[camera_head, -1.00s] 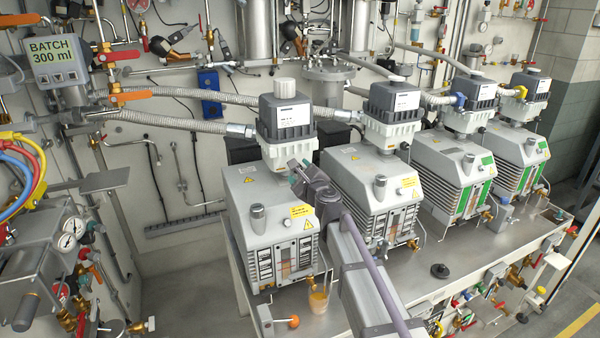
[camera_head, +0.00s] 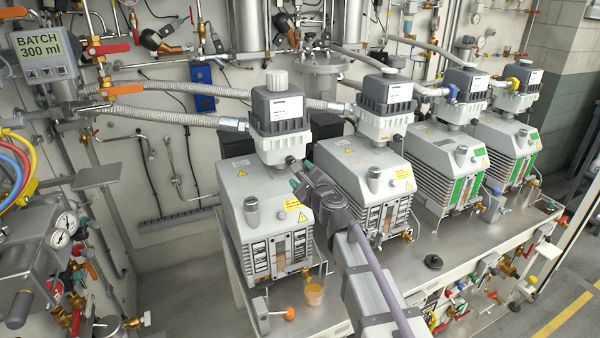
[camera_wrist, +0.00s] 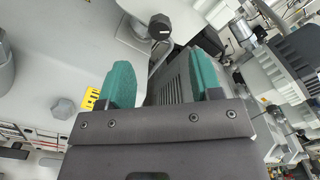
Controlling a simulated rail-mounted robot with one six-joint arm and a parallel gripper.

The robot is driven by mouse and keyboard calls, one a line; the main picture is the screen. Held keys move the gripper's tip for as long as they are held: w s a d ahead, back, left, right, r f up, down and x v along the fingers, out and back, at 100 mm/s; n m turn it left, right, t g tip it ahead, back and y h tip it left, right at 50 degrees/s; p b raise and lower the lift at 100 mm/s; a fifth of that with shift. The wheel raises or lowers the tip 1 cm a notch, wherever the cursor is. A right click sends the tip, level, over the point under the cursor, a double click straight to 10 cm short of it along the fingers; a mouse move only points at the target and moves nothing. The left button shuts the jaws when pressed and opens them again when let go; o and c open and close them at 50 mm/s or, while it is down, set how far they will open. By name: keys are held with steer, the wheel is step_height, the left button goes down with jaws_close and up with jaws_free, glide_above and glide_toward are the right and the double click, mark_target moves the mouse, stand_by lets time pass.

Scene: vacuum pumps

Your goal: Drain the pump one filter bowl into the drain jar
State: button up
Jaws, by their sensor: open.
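The leftmost pump (camera_head: 262,215) has a filter with a dark grey head and a white ribbed bowl (camera_head: 283,148). A small dark knob on a bent metal stem (camera_wrist: 160,24) shows in the wrist view, ahead of my fingers. The jar (camera_head: 314,292), a small glass with amber liquid, stands at that pump's front right corner, below a brass fitting. My gripper (camera_head: 300,178) is beside the lower right of the bowl, above the pump's top. In the wrist view its teal fingers (camera_wrist: 161,83) are apart with nothing clamped between them.
Several similar pumps, such as the neighbouring one (camera_head: 358,175), stand in a row to the right on the grey bench (camera_head: 400,262). A ribbed hose (camera_head: 165,117) runs left from the filter. A display (camera_head: 39,46) reads BATCH 300 ml. An orange knob (camera_head: 289,313) is at the bench's front.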

steer(key=shift+w, duration=0.1)
steer(key=shift+c, duration=0.6)
steer(key=shift+f+n, duration=0.2)
steer(key=shift+n, duration=0.2)
steer(key=w+d+n+t+h, duration=0.15)
steer(key=d+n+h, duration=0.25)
steer(key=n, duration=1.3)
steer(key=a+n+y, duration=0.1)
steer(key=n, duration=0.6)
steer(key=a+n+g+y, duration=0.1)
steer(key=a+n, duration=0.1)
steer(key=n, duration=0.5)
steer(key=a+n+y, duration=0.1)
steer(key=n+y, duration=0.1)
steer(key=n, duration=0.5)
steer(key=shift+s+a+r+g, duration=0.15)
steer(key=shift+s+a+g, duration=0.1)
steer(key=shift+s, duration=0.15)
